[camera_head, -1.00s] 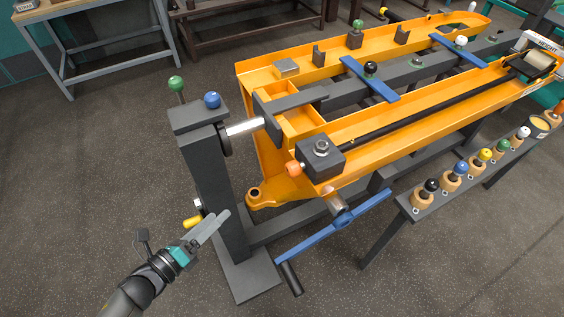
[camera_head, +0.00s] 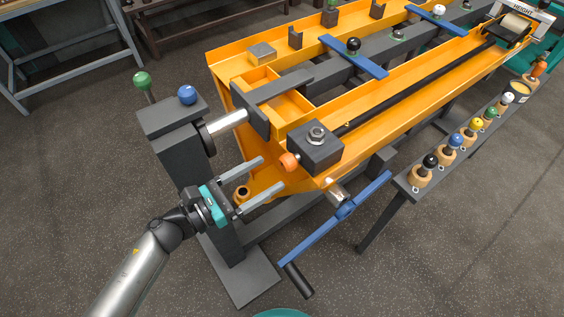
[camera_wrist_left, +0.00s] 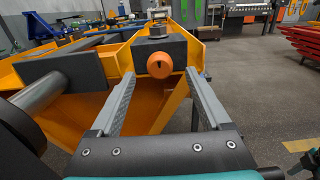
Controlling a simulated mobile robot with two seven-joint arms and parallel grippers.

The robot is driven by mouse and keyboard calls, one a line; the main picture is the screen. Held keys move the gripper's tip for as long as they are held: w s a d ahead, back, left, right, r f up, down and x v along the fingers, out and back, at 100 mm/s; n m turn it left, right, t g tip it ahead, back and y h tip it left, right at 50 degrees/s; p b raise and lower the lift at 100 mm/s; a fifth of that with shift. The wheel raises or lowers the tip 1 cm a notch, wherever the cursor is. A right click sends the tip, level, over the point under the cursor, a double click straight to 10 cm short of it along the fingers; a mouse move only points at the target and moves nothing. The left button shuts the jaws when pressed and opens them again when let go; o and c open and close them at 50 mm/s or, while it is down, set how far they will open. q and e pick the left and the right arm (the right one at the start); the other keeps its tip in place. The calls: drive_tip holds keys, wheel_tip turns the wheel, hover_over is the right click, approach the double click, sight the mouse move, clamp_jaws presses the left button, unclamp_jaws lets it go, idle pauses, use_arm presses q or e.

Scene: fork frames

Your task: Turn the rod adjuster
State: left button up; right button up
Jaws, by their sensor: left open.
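The rod adjuster appears to be the orange round knob (camera_head: 289,162) on the front of a dark block (camera_head: 315,147) at the near end of a long black rod (camera_head: 420,91). In the left wrist view the orange knob (camera_wrist_left: 159,65) has a dark mark on its face and sits ahead, between the finger lines. My left gripper (camera_head: 271,173) is open and empty, its two grey fingers pointing at the knob. In the wrist view the left gripper (camera_wrist_left: 160,76) frames the knob, seemingly just short of it.
An orange frame (camera_head: 390,105) carries the block and rod. A dark post (camera_head: 180,160) with green and blue balls stands left of it. A blue crank bar (camera_head: 335,218) juts out below. A rail (camera_head: 410,186) with several coloured knobs is at right.

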sight(282, 165)
use_arm(q)
drive_tip(key=x, duration=0.5)
drive_tip(key=shift+w+d, duration=0.15)
clamp_jaws()
idle(0.5)
